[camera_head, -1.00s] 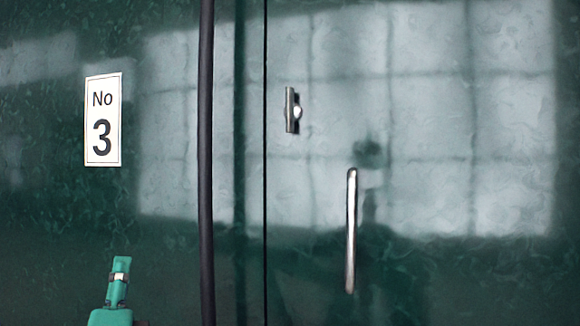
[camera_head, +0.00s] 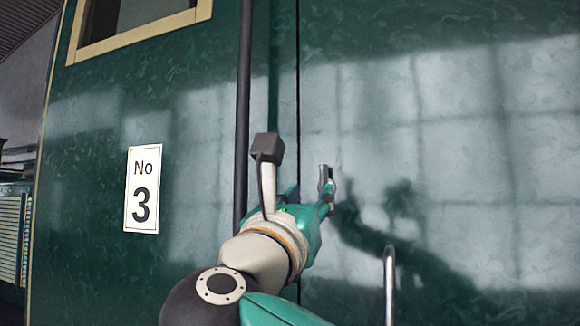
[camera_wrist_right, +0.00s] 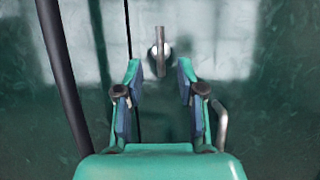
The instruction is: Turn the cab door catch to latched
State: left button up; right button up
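The cab door catch (camera_wrist_right: 160,50) is a small metal bar on a round boss on the green door, standing upright in the right wrist view. In the head view the catch (camera_head: 325,178) shows just beyond my right gripper (camera_head: 324,204), partly hidden by it. In the right wrist view my right gripper (camera_wrist_right: 160,78) is open and empty, its two fingers apart below the catch, which lies between their lines. I see no contact with it. My left gripper is not in view.
A vertical metal door handle (camera_head: 389,285) stands out at the lower right of the catch. A dark vertical pole (camera_head: 243,110) runs left of the door seam. A "No 3" plate (camera_head: 143,189) is further left. The door surface right of the catch is clear.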

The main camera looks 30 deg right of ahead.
aim_at(321, 180)
jog(key=p+x, duration=0.3)
jog(key=x, duration=0.4)
jog(key=shift+w+d+r, duration=0.2)
jog(key=shift+r, duration=0.05)
jog(key=shift+w+d, duration=0.3)
grip_shut()
